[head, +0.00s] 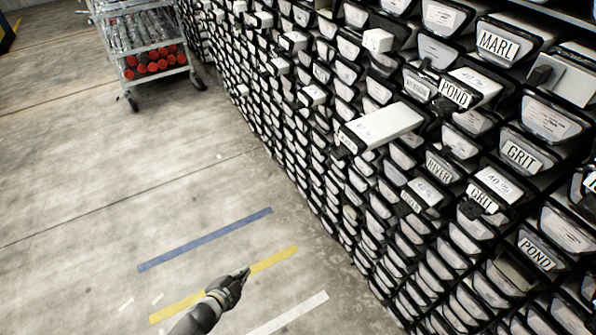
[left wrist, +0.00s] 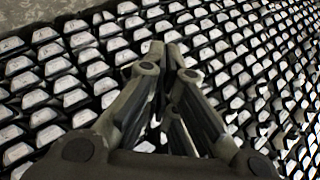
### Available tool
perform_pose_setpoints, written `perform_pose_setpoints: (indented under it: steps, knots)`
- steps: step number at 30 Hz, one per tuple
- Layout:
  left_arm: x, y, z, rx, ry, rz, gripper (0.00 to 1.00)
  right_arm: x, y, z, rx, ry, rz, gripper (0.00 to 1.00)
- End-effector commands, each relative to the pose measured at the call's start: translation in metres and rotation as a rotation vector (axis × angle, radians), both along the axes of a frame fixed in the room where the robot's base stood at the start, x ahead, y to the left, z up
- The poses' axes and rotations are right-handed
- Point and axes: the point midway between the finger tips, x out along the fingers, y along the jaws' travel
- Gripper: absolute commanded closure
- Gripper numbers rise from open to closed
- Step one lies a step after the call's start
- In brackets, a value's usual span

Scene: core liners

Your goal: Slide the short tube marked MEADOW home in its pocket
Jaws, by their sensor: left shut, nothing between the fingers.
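A wall of white-faced tubes in black pockets (head: 400,240) fills the right of the head view. Several tubes stick out of their pockets; the longest is a white one (head: 383,125) near the middle of the wall. I cannot read MEADOW for sure on any face; a small label (head: 417,88) left of POND is too blurred to tell. My left gripper (head: 243,273) is shut and empty, over the floor to the left of the wall and apart from it. In the left wrist view its fingers (left wrist: 166,48) are together, with rows of tube faces beyond. My right gripper is not in view.
Other tubes marked POND (head: 455,94), GRIT (head: 480,199) and MARL (head: 498,43) are on the right. A wire cart (head: 150,45) with red-ended items stands at the back left. Blue (head: 205,240), yellow and white stripes mark the floor, which is otherwise largely clear.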

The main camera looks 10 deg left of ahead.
Motion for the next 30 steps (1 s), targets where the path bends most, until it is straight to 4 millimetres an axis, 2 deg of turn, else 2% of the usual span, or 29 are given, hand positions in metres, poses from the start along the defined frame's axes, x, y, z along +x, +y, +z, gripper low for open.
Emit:
perform_pose_setpoints:
  steps: [1,3,5,9,13,15,18,21,24,30]
  knots:
    - [0.026,-0.007,0.026,0.032,-0.083,-0.065,1.0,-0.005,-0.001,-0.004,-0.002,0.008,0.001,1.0]
    - [0.056,-0.02,0.064,0.085,-0.196,-0.16,1.0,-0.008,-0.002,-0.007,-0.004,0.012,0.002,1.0]
    - [0.077,-0.033,0.097,0.135,-0.294,-0.244,1.0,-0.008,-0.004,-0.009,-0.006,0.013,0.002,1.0]
    - [0.114,-0.068,0.183,0.276,-0.539,-0.448,1.0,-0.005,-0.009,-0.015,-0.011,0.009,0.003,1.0]
    - [0.127,-0.105,0.26,0.436,-0.771,-0.643,1.0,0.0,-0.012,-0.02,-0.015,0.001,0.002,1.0]
    - [0.125,-0.123,0.296,0.527,-0.885,-0.739,1.0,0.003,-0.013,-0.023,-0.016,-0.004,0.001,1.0]
    - [0.117,-0.145,0.335,0.649,-1.023,-0.856,1.0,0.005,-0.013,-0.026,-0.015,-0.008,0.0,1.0]
    - [0.109,-0.16,0.361,0.746,-1.12,-0.938,1.0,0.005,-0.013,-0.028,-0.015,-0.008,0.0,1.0]
    - [0.103,-0.169,0.373,0.803,-1.173,-0.984,1.0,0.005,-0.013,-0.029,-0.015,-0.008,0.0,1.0]
    - [0.108,-0.182,0.378,0.822,-1.191,-0.998,1.0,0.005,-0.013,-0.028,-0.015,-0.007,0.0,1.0]
